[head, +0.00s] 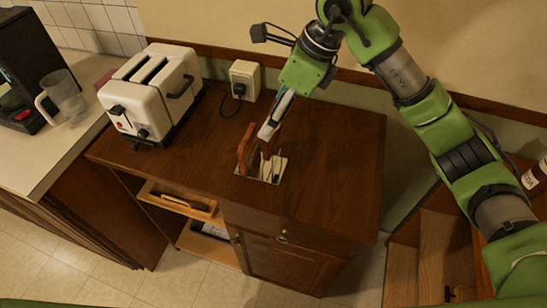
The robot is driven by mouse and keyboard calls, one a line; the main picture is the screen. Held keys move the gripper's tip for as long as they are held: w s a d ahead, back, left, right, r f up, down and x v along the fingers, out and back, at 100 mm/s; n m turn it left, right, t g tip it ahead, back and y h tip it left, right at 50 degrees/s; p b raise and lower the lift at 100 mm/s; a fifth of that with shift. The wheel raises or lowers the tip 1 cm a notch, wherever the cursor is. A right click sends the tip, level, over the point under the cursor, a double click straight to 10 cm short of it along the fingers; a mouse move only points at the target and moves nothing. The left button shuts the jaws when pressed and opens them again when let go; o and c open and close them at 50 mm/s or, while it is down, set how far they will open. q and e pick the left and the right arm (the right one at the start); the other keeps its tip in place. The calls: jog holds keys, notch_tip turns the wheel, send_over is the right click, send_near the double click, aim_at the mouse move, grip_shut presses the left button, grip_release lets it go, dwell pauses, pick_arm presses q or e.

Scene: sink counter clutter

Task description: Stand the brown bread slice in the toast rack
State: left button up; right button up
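A reddish-brown bread slice (246,150) is upright at the left end of the toast rack. The toast rack, with its pale base (271,179) and thin upright dividers, stands on the dark wooden cabinet top. My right gripper (268,131) points down just above and behind the rack, to the right of that slice. Another narrow brown piece shows beside its fingertip, partly hidden; I cannot tell whether the gripper holds it or how wide the fingers are. My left gripper is not in view.
A white toaster (140,97) stands left of the rack. A wall socket (244,79) with a plug is behind. A clear jug (66,93) and a black appliance (30,70) are on the left counter. The cabinet top right of the rack is clear.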

aim_at(275, 142)
notch_tip(275, 142, down, 9)
jog(key=shift+r+p, duration=0.15)
jog(key=shift+p, duration=1.1)
jog(key=shift+d, duration=0.1)
jog(key=shift+f, duration=0.25)
jog(key=o, duration=0.9)
jog(key=shift+o, duration=0.2)
